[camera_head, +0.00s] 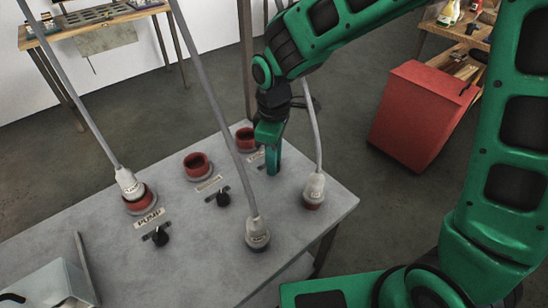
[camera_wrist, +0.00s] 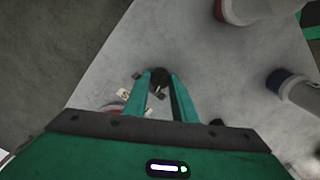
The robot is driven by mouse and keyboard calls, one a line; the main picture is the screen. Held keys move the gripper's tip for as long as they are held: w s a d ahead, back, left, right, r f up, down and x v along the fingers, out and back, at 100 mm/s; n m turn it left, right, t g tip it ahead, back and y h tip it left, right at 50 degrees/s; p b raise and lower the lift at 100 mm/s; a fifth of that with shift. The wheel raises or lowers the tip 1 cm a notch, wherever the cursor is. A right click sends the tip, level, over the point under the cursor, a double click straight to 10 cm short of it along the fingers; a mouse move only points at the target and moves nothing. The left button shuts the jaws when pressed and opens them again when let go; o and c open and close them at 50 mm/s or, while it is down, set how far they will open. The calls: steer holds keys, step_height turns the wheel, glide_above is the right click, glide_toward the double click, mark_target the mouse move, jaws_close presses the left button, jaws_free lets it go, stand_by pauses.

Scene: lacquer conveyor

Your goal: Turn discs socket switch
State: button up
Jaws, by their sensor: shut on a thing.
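My gripper (camera_head: 272,170) reaches down to the table at the far right part of the panel. In the wrist view, its two green fingers (camera_wrist: 160,88) are shut on a black switch knob (camera_wrist: 159,77). The knob's top shows between the fingertips; in the head view the fingers hide it. A small white label (camera_head: 257,155) lies beside the fingers, partly hidden; I cannot read it whole. Beside it is a red socket (camera_head: 246,139), open and without a plug.
Another empty red socket (camera_head: 198,167) and a black switch (camera_head: 222,198) stand to the left. A plug labelled PUMP (camera_head: 130,184) has a switch (camera_head: 160,237) nearby. Corded plugs (camera_head: 257,233) (camera_head: 314,188) stand in front and right. A grey metal box (camera_head: 50,285) sits front left.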

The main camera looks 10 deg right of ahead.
steer(key=shift+w+d+n, duration=0.25)
steer(key=shift+n, duration=0.75)
steer(key=o, duration=1)
steer(key=shift+o, duration=0.2)
steer(key=shift+a, duration=0.1)
steer(key=shift+s, duration=0.1)
step_height(320, 180, up, 11)
steer(key=shift+f, duration=0.1)
